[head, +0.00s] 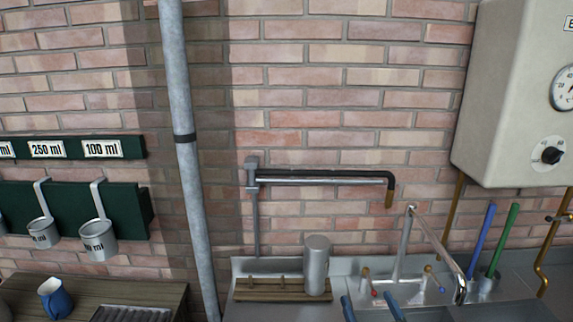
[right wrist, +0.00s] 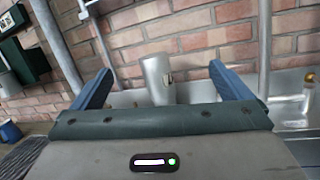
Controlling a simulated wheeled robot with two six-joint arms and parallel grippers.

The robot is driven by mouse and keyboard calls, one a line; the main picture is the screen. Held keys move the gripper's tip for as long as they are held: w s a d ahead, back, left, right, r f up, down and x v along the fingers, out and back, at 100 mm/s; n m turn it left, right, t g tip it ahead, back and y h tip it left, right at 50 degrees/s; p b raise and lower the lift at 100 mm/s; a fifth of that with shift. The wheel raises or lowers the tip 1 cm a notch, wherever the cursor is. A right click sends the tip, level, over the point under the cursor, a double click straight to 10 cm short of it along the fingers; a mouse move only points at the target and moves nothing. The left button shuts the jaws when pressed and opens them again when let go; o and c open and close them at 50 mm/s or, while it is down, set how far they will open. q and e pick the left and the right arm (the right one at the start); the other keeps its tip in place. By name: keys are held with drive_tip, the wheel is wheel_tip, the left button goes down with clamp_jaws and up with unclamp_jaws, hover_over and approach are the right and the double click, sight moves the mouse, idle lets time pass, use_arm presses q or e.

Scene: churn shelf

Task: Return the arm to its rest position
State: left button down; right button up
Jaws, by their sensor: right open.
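My right gripper (head: 371,308) shows only as two blue fingertips at the bottom edge of the head view, in front of the sink. In the right wrist view its two blue fingers (right wrist: 160,72) are spread wide with nothing between them. A grey metal cylinder (head: 317,262) stands upright on a wooden slatted rack (head: 270,291) at the left of the sink. The cylinder also shows in the right wrist view (right wrist: 157,72), beyond the fingers and apart from them. My left gripper is in neither view.
A tap (head: 405,240) rises behind the sink. Blue (head: 480,240) and green (head: 503,240) handles stand in a holder at right. A vertical pipe (head: 187,170) runs up the brick wall. Metal measures (head: 98,241) hang at left above a wooden surface with a blue mug (head: 55,298).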

drive_tip(key=s+d+f+m+g+h, duration=0.15)
drive_tip(key=s+d+m+h, duration=0.45)
drive_tip(key=m, duration=0.6)
drive_tip(key=s+d+f+m+g+h, duration=0.1)
drive_tip(key=s+d+m+g+h, duration=0.2)
drive_tip(key=s+d+m+h, duration=0.65)
drive_tip(key=s+a+f+m+g+y, duration=0.4)
drive_tip(key=s+f+m+g+y, duration=0.15)
drive_tip(key=s+m, duration=0.2)
drive_tip(key=s+a+f+m+g+y, duration=0.4)
drive_tip(key=s+f+m+g+y, duration=0.15)
drive_tip(key=s, duration=0.35)
wheel_tip(320, 180, down, 35)
drive_tip(key=d+m+g+b, duration=0.1)
drive_tip(key=d+g+b, duration=0.15)
drive_tip(key=b, duration=0.25)
use_arm(q)
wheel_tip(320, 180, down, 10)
drive_tip(key=b, duration=0.5)
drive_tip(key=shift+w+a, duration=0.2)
use_arm(e)
drive_tip(key=s+f, duration=0.9)
drive_tip(key=f, duration=0.3)
drive_tip(key=s+d+f, duration=0.1)
drive_tip(key=s+f, duration=0.8)
drive_tip(key=f, duration=0.3)
drive_tip(key=shift+s+d+f+g, duration=0.2)
drive_tip(key=shift+s+d+g, duration=0.1)
drive_tip(key=shift+g, duration=0.1)
